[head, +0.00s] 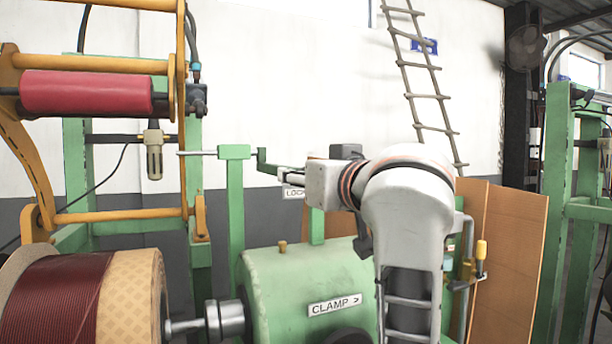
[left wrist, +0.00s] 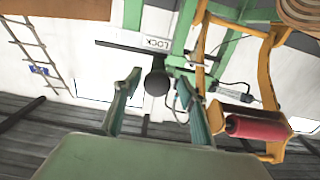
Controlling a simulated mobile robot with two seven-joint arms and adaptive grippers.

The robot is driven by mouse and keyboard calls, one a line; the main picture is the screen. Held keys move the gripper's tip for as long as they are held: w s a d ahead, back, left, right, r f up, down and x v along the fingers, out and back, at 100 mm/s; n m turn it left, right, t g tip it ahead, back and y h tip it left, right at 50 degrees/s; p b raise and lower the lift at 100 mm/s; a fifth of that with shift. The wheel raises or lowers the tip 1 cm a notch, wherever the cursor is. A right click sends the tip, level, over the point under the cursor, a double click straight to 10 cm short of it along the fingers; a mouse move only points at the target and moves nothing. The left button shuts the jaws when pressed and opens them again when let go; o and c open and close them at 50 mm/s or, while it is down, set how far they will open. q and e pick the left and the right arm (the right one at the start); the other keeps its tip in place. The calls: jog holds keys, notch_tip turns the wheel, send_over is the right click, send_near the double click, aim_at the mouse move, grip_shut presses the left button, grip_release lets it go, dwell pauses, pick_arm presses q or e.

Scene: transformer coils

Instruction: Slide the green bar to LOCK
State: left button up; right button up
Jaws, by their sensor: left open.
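A white LOCK label (head: 294,193) is just below the fingers, partly covered. In the left wrist view, the LOCK label (left wrist: 157,43) sits above a dark bar (left wrist: 125,47), and a dark round knob (left wrist: 157,82) appears between the two spread fingers of my left gripper (left wrist: 159,77). The gripper is open; I cannot tell whether it touches the knob. My right gripper is not in view.
A green drum with a CLAMP label (head: 335,305) stands below my arm. A red roll (head: 86,92) on an orange frame and a wound coil (head: 80,300) are at left. Brown panels (head: 512,260) and a ladder (head: 424,67) are at right.

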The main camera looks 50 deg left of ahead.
pick_arm(q)
jog(key=v, duration=0.7)
jog(key=shift+d, duration=0.25)
jog(key=shift+s, duration=0.1)
